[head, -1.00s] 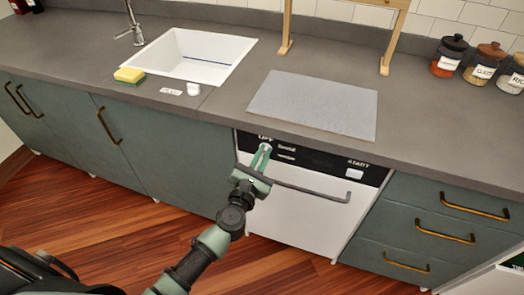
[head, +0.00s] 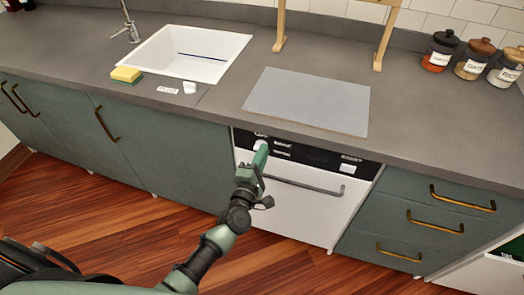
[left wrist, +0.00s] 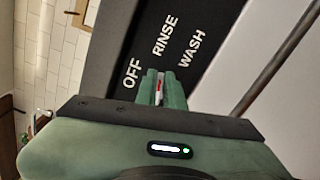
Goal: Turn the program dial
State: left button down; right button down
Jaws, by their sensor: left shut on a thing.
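The white program dial (head: 259,143) is on the black control panel (head: 315,158) of the white dishwasher, at the panel's left end. My left gripper (head: 262,152) is shut on the dial, and its fingers hide most of it in the head view. In the left wrist view a sliver of the dial with a red mark (left wrist: 159,88) shows between the green fingers (left wrist: 160,84). The labels OFF, RINSE and WASH are beside it. The red mark's exact setting is hard to tell. My right gripper is out of view.
The dishwasher's bar handle (head: 303,185) runs just below the panel. A START button (head: 347,169) is at the panel's right end. The grey worktop (head: 215,105) overhangs above, with a grey mat (head: 308,100) on it.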

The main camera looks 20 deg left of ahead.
pick_arm(q)
jog(key=m, duration=0.2)
jog(key=m+p, duration=0.1)
jog(key=m, duration=0.2)
jog(key=shift+f+m, duration=0.3)
jog(key=shift+f, duration=0.1)
jog(key=shift+f+m+p, duration=0.15)
jog(key=shift+m+p, duration=0.1)
jog(key=shift+m, duration=0.6)
jog(key=shift+f+m+p, duration=0.15)
jog(key=shift+m+p, duration=0.05)
jog(key=shift+m, duration=0.65)
jog(key=c, duration=1.5)
grip_release()
jog(key=s, duration=0.7)
jog(key=shift+s+a, duration=0.2)
jog(key=shift+s, duration=0.2)
